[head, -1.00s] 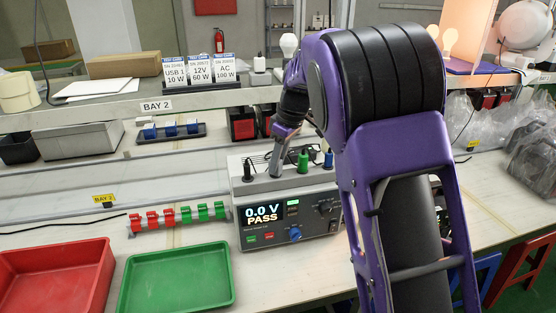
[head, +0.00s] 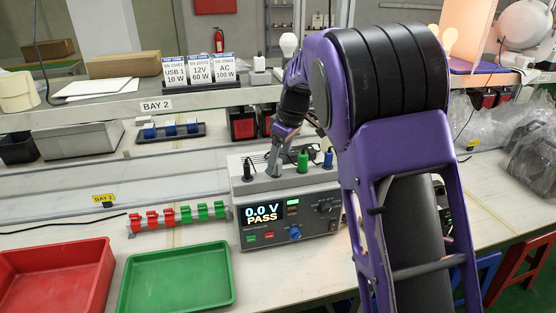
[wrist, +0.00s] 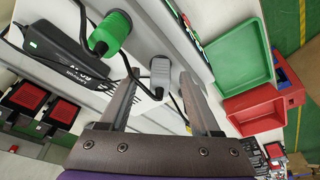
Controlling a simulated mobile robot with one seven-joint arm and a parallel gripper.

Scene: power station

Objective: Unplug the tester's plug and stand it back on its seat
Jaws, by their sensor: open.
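The tester (head: 290,213) is a grey box on the bench, with a display reading 0.0 V PASS. Black (head: 248,168), green (head: 303,160) and blue (head: 328,158) plugs stand along its top. My gripper (head: 274,170) points down at the tester's top between the black and green plugs. In the wrist view my gripper (wrist: 159,78) is open, with a grey plug (wrist: 160,68) between its fingertips. Contact with the fingers cannot be told. The green plug (wrist: 108,36) stands beside it. The fingers largely hide the grey plug in the head view.
A red tray (head: 55,275) and a green tray (head: 180,280) lie at front left. A row of red and green clips (head: 178,216) is left of the tester. A shelf (head: 110,112) with test cards (head: 200,68) runs behind. Cables loop near the plugs.

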